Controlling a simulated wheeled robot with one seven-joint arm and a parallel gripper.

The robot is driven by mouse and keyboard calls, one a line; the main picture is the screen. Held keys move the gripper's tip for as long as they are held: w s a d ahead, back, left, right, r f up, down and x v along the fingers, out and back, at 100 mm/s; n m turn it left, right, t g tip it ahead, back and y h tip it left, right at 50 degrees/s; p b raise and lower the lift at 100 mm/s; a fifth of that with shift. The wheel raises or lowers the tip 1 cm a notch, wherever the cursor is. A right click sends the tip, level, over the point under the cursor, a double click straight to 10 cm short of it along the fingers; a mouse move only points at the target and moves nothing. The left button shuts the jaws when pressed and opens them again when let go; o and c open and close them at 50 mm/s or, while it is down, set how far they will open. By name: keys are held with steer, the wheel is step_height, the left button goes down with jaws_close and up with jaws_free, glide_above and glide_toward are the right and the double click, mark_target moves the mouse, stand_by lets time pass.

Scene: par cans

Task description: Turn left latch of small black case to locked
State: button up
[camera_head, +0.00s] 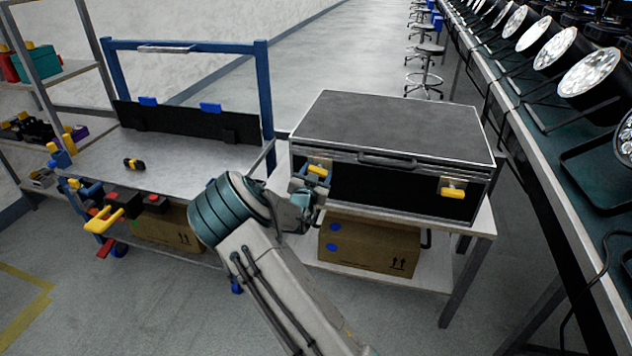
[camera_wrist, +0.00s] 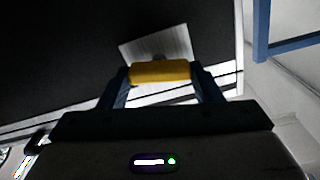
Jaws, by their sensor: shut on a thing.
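The small black case (camera_head: 390,130) stands shut on a table, with silver edges and a black handle (camera_head: 387,160) on its front. Its left latch (camera_head: 318,171) has a yellow knob on a pale plate. My gripper (camera_head: 312,178) is at this latch at the case's front left. In the wrist view, the blue fingers of my gripper (camera_wrist: 160,80) are shut on the yellow latch knob (camera_wrist: 160,71), which lies level across the picture. The pale plate (camera_wrist: 160,42) shows behind it. The right latch (camera_head: 452,192) has a yellow knob, lying roughly level on its plate.
Par cans (camera_head: 555,47) line a long bench on the right. Floor is clear at lower left.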

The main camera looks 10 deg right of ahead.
steer(key=shift+s+d+f+m+b, duration=0.1)
steer(key=shift+m+b, duration=3.7)
steer(key=shift+b, duration=2)
steer(key=shift+f+m+b, duration=0.1)
steer(key=shift+m+b, duration=3.7)
steer(key=shift+b, duration=1.95)
steer(key=o, duration=1)
steer(key=p+v, duration=0.3)
steer(key=v, duration=1.1)
